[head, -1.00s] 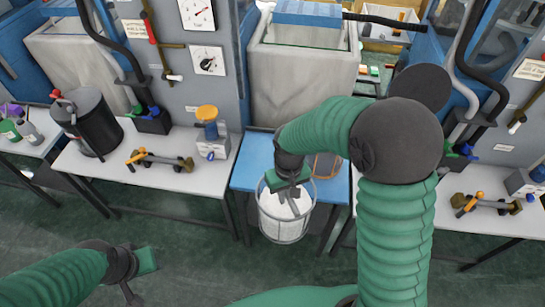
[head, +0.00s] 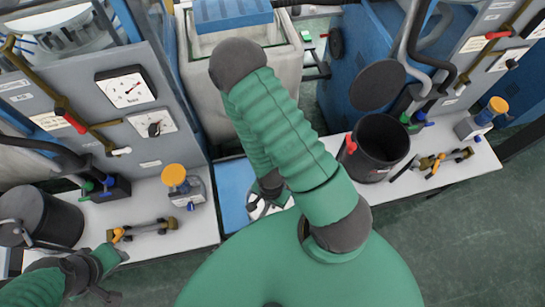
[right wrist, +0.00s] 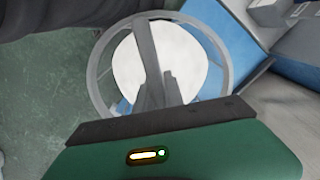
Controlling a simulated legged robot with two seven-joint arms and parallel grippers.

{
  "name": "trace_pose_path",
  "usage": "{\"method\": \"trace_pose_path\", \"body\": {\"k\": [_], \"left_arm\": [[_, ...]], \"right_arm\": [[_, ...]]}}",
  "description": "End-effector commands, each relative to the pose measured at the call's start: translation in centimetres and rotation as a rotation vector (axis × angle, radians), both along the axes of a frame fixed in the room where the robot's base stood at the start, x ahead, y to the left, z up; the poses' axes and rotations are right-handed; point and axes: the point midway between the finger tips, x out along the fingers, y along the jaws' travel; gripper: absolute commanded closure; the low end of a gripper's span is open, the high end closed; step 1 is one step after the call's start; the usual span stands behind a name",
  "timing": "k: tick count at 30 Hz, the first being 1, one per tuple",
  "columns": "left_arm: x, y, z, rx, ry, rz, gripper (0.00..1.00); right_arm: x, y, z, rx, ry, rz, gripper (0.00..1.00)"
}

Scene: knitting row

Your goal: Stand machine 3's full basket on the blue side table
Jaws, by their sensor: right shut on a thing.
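The basket (right wrist: 97,75) is a round grey wire frame with white contents, seen from above in the right wrist view. My right gripper (right wrist: 157,92) is shut on the bar across its top. In the head view the basket (head: 257,209) is mostly hidden by my right arm and gripper (head: 268,190). The blue side table (head: 233,186) lies under and beside it; it also shows in the right wrist view (right wrist: 232,28). I cannot tell whether the basket touches the tabletop. My left gripper (head: 115,276) is open and empty at lower left.
A white-grey table at left bears a dark pot (head: 40,218), a brass-coloured tool (head: 145,230) and an orange-topped device (head: 180,183). The right table bears an open black pot (head: 378,145) and another tool (head: 445,160). A pale bin (head: 200,75) stands behind the blue table.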

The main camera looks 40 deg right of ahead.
Motion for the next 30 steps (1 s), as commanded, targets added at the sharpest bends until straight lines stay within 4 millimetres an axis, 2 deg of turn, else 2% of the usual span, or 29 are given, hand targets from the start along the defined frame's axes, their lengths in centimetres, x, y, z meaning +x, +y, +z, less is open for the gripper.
{"method": "trace_pose_path", "body": {"k": [2,7,14,15,16,21,24,27,30], "left_arm": [[0.0,0.0,-0.1,0.0,0.001,0.0,0.64],[0.0,0.0,-5.1,0.0,0.002,0.0,0.64],[0.0,-0.1,-10.8,0.0,0.001,-0.001,0.64],[0.0,-0.1,-9.4,0.0,0.002,-0.001,0.64],[0.0,-0.1,-9.2,0.0,0.002,0.0,0.64],[0.0,-0.1,-9.8,0.0,0.0,0.0,0.64],[0.0,-0.1,-10.1,0.0,0.0,0.0,0.64],[0.0,-0.1,-10.4,0.0,0.001,0.0,0.64],[0.0,-0.1,-11.9,0.0,0.0,0.0,0.64]], "right_arm": [[-0.1,-0.2,-0.1,-0.006,-0.003,-0.042,1.0],[3.1,-0.7,-1.8,-0.006,-0.013,-0.05,1.0],[5.3,-1.0,-1.8,-0.007,-0.013,-0.048,1.0],[6.5,-1.2,-0.8,-0.006,-0.01,-0.048,1.0],[7.3,-1.3,-0.7,-0.006,-0.009,-0.049,1.0],[12.1,-2.0,-1.3,-0.005,-0.008,-0.047,1.0],[14.4,-2.4,-1.5,-0.006,-0.006,-0.049,1.0],[15.4,-2.5,-1.7,-0.006,-0.003,-0.047,1.0],[15.5,-2.6,-3.2,-0.005,-0.001,-0.047,1.0]]}}
